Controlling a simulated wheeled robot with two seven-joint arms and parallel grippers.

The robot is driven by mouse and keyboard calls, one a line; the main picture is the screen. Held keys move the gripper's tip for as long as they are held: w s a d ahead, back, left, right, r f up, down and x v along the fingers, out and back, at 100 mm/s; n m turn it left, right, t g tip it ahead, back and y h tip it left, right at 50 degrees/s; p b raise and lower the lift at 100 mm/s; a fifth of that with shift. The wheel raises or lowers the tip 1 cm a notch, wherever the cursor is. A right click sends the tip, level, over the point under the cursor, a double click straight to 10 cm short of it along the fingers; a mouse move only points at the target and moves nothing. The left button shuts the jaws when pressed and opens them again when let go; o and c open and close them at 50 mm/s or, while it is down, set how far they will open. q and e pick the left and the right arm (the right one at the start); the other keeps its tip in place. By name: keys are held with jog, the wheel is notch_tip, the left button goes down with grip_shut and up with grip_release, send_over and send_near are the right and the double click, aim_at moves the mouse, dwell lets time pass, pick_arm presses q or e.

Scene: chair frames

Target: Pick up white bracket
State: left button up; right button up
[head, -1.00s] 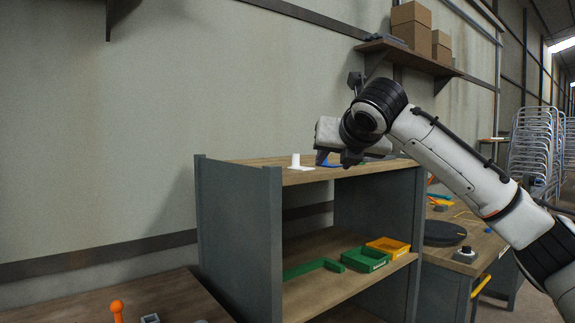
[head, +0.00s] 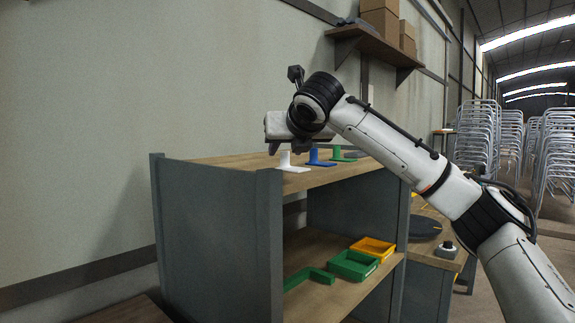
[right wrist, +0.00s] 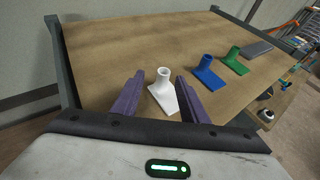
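The white bracket (head: 288,164) stands on the top shelf of the unit, an upright tube on a flat base. In the right wrist view the white bracket (right wrist: 163,92) lies between the two fingers, with a gap on each side. My right gripper (head: 288,149) is open at the bracket; in the wrist view its fingers (right wrist: 158,98) are spread and empty. A blue bracket (head: 317,158) and a green bracket (head: 340,155) stand to the right of the white one. My left gripper is not in view.
The shelf unit's top (head: 225,161) is bare around the brackets. A grey flat block (right wrist: 257,49) lies beyond the green bracket. A green bin (head: 353,265) and yellow bin (head: 373,248) sit on the lower shelf. A wall shelf (head: 375,47) with boxes hangs above.

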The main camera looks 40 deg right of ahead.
aim_at(286, 154)
jog(key=shift+s+d+x, duration=0.1)
jog(key=shift+x, duration=1.3)
jog(key=shift+s+d+x, duration=0.1)
jog(key=shift+x, duration=1.3)
jog(key=shift+f, duration=0.1)
grip_shut()
